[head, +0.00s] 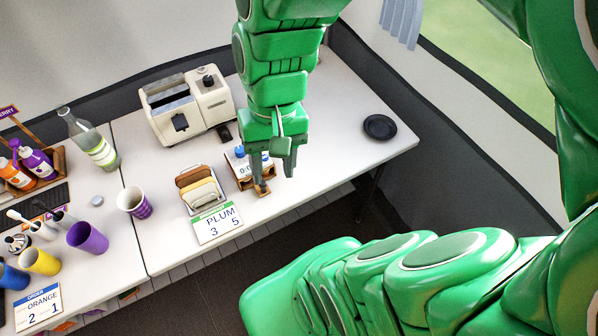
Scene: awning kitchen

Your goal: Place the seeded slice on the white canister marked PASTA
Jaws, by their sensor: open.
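A small rack (187,207) holds a few bread slices (193,177) upright on the white table, left of my gripper. The slices are brown to pale, and I cannot tell at this size which one is seeded. My gripper (276,177) points down, open, with nothing visible between its fingers. It is to the right of the rack and partly in front of a small wooden-based timer. I see no white canister marked PASTA in this view.
A cream toaster (187,108) stands behind the rack. A PLUM card (217,222) stands in front of it. A paper cup (134,202) and a bottle (88,140) are to the left. A black plate (380,127) lies at the right, with clear tabletop around it.

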